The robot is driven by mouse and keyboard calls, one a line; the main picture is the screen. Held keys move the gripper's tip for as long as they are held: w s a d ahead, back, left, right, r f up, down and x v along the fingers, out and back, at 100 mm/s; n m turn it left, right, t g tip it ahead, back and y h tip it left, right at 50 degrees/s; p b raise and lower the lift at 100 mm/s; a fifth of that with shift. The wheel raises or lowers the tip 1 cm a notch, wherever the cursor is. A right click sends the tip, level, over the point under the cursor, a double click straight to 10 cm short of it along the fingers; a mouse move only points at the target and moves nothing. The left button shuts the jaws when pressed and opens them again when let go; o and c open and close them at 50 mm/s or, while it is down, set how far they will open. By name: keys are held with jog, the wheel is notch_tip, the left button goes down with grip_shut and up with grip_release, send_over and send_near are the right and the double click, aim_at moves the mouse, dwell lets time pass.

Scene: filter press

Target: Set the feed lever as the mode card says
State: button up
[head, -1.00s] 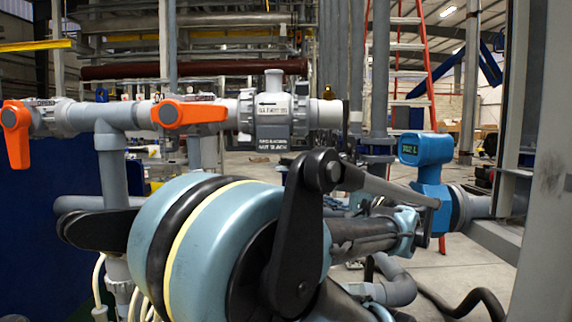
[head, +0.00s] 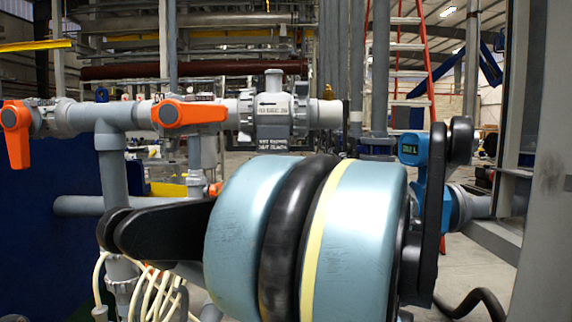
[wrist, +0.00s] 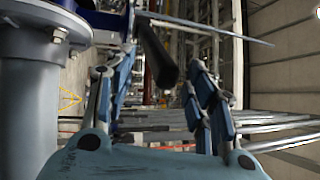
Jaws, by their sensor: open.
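My gripper (wrist: 160,82) is open in the wrist view, with a blue-grey finger on each side. A dark rod with a rounded black end (wrist: 165,70) shows between the fingers, apparently not gripped; I cannot tell how near it is or whether it is the feed lever. In the head view, one orange valve lever (head: 190,112) lies level along the grey pipe and another orange lever (head: 16,135) hangs down at the far left. Small labels above them are unreadable. I cannot make out a mode card. My arm hides the gripper in the head view.
A grey flanged pipe (wrist: 42,65) stands close on the left in the wrist view. In the head view are a blue meter (head: 412,150), a grey post (head: 545,160) at right and a red ladder (head: 428,75) behind. Cream hoses (head: 150,290) hang low left.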

jog(key=shift+x, duration=2.2)
jog(key=c, duration=0.8)
